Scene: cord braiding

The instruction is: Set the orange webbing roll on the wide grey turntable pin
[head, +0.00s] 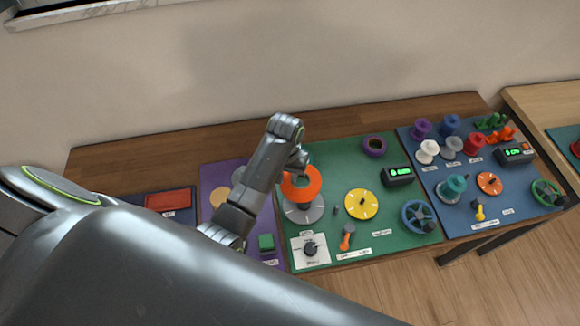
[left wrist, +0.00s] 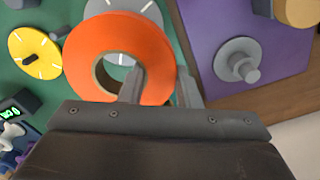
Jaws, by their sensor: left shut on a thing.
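The orange webbing roll (head: 312,188) is a thick ring, held above the green board. My left gripper (head: 298,170) is shut on its ring wall. In the left wrist view, one finger sits in the hole of the roll (left wrist: 88,48) and the other outside its rim. The grey turntable (head: 303,214), a disc with white marks, lies on the green board just below the roll in the head view. It is partly covered by the roll in the left wrist view (left wrist: 150,10); its pin is hidden there. My right gripper is not in view.
The green board also holds a yellow dial (head: 362,204), a purple ring (head: 374,146), a blue handwheel (head: 418,217) and a black display box (head: 397,175). A purple board with a grey flanged peg (left wrist: 238,62) adjoins it. A blue board with several spools stands at right.

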